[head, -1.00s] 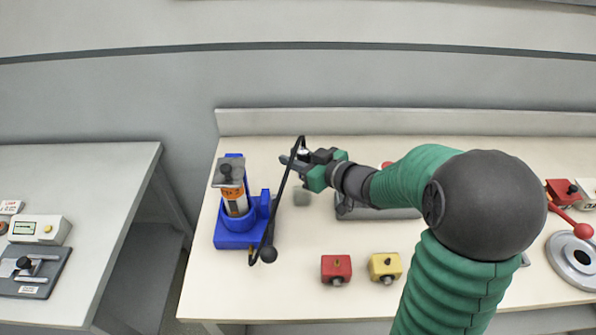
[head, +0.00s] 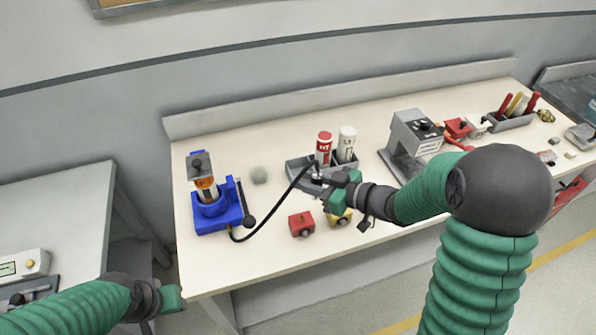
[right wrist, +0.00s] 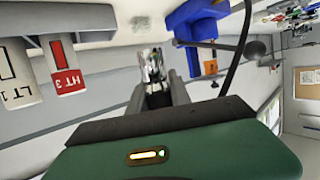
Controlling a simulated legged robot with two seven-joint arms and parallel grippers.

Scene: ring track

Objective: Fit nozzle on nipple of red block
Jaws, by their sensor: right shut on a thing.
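The red block (head: 301,224) sits on the bench near its front edge; a small grey nub, apparently its nipple, shows on its front. My right gripper (head: 320,179) is shut on the nozzle, behind and slightly right of the red block and above the bench. The shiny metal nozzle (right wrist: 152,66) stands between the fingers (right wrist: 158,95) in the right wrist view. A black hose (head: 275,209) loops from it to the blue pump (head: 218,213). The red block is not recognisable in the wrist view. My left gripper (head: 172,298) is low at the left, beyond the bench; its fingers are unclear.
A yellow block (head: 339,219) is right of the red one, partly behind my right gripper. A grey tray (head: 297,170) with red-capped and white tubes stands behind. A grey machine (head: 412,137) stands further right. Bench space between pump and red block is clear except for the hose.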

